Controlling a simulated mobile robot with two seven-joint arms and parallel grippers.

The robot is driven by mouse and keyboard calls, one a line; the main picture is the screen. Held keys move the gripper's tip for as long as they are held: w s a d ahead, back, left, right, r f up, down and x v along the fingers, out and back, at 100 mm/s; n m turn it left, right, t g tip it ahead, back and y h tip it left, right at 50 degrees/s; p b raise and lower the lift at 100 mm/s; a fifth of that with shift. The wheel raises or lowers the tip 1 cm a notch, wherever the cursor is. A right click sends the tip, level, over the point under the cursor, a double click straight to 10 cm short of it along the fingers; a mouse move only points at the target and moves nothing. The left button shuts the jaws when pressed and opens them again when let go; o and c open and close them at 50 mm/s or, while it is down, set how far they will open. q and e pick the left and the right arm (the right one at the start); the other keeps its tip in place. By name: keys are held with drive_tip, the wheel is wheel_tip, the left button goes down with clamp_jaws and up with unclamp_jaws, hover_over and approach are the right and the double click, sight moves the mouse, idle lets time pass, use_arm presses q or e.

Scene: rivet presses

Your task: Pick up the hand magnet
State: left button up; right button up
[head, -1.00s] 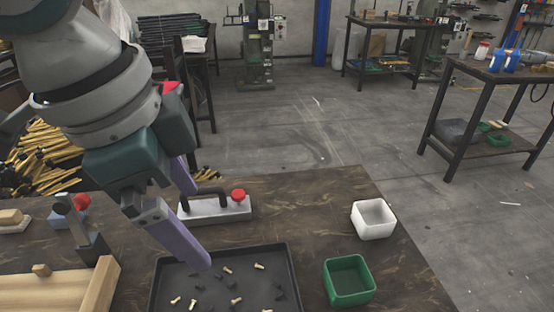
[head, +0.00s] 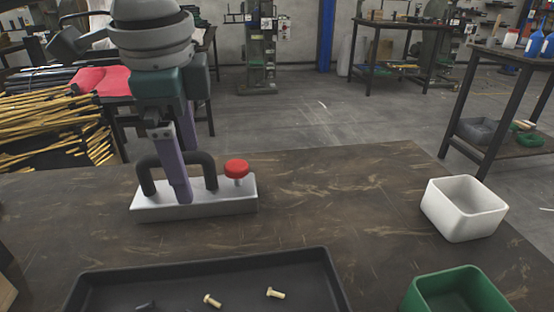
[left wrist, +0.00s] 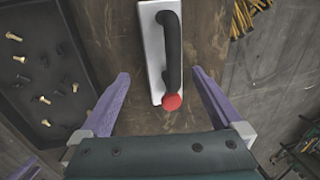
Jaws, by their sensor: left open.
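The hand magnet (head: 225,202) is a pale flat block with a black arched handle (head: 207,162) and a red knob (head: 236,168), lying on the dark table. It also shows in the left wrist view (left wrist: 154,55), with its knob toward me. My left gripper (head: 184,172) is open and points down at the handle. One purple finger is in front of the handle and hides part of it; the other is behind. In the left wrist view the fingertips (left wrist: 160,73) lie on either side of the magnet, apart from it.
A black tray (head: 205,268) with small brass rivets is at the table's front. A white bin (head: 463,225) and a green bin (head: 410,298) are to the right. The table between magnet and white bin is clear. Gold rods (head: 50,125) are beyond the left side.

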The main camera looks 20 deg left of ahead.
sight(194, 189)
use_arm(q)
drive_tip(key=f, duration=0.1)
drive_tip(key=f+b, duration=0.1)
drive_tip(key=f, duration=0.1)
drive_tip(key=w+a+f+b, duration=0.1)
drive_tip(key=f, duration=0.1)
drive_tip(key=shift+w, duration=0.1)
drive_tip(key=shift+c, duration=0.2)
clamp_jaws()
idle(0.5)
